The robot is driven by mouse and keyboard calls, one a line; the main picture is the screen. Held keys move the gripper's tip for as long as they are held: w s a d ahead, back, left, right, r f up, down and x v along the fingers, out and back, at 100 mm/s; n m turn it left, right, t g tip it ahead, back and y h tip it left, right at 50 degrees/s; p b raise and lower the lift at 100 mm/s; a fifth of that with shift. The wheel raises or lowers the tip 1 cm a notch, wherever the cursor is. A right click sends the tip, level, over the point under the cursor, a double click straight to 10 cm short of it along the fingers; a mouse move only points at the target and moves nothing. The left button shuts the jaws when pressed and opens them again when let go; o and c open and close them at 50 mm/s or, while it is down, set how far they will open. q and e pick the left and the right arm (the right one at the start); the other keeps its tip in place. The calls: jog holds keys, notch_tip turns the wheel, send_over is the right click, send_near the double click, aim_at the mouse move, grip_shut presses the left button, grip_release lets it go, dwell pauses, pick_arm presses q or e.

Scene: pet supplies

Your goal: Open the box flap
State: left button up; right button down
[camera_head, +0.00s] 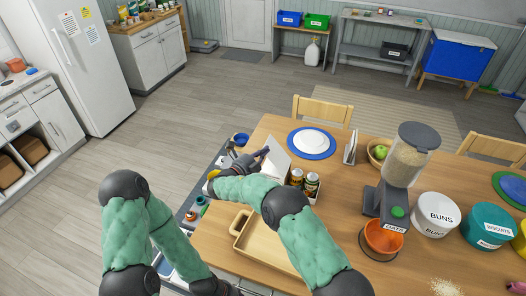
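The box (314,199) stands near the left edge of the wooden table, with cans (311,183) in it. Its pale flap (278,157) stands raised and tilted on the far left side of the cans. My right gripper (264,153) is at the upper left edge of the flap, with its dark fingers pointing right. It looks very close to the flap; contact and finger opening are too small to tell. My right forearm covers the near left part of the box.
A wooden tray (262,246) lies in front of the box. A blue plate (322,143) with a white dish, a napkin holder (350,147), a cereal dispenser (397,172) and an orange bowl (384,237) stand to the right. A grey cart (196,190) adjoins the table's left edge.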

jog(key=shift+a+f, duration=0.1)
jog(key=shift+a, duration=0.05)
dwell(0.5)
jog(key=v, duration=1.2)
